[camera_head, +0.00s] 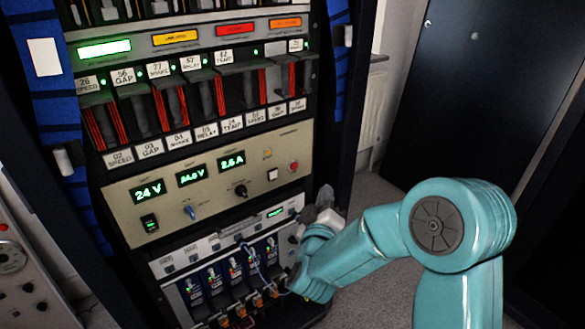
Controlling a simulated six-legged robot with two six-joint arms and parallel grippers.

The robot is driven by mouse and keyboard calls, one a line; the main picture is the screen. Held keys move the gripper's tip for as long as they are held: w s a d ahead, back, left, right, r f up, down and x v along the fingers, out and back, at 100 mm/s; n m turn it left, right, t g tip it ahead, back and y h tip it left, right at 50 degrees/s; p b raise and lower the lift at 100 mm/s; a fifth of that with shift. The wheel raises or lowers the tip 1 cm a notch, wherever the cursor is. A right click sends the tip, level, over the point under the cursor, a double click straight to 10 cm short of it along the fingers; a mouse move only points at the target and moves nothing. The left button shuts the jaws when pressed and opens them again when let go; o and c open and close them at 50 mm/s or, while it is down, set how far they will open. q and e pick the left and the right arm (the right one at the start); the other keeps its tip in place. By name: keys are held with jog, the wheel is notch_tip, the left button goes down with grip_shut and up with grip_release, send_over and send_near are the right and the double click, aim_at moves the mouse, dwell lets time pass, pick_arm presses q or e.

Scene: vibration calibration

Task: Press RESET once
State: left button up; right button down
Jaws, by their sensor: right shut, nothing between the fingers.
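No label reading RESET is legible in the head view. The beige power panel (222,222) carries a white square button (272,174), a red round button (293,166) and a small yellow button (267,153); their lettering is too small to read. Below it is a light grey module (215,244) with a small green display (275,212). My right gripper (323,205) is shut and empty by the right edge of this module, below and right of the red button. My teal right arm hides the module's lower right part. I cannot tell whether the fingertips touch anything. My left gripper is out of view.
The rack's upper rows hold labelled slots (180,105) and coloured indicators. Blue-wrapped posts (55,90) flank the rack. Cables (258,262) hang before the lowest row. Another panel (20,270) stands at the lower left. Grey floor (375,235) and a dark door (470,90) lie to the right.

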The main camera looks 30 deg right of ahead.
aim_at(294, 166)
jog(key=w+p, duration=0.1)
jog(key=w, duration=0.7)
jog(key=shift+w+a, duration=0.35)
jog(key=shift+w, duration=0.05)
dwell(1.7)
jog(key=shift+w, duration=0.45)
jog(key=shift+w, duration=0.35)
dwell(0.5)
jog(key=shift+s, duration=0.8)
jog(key=shift+s, duration=0.1)
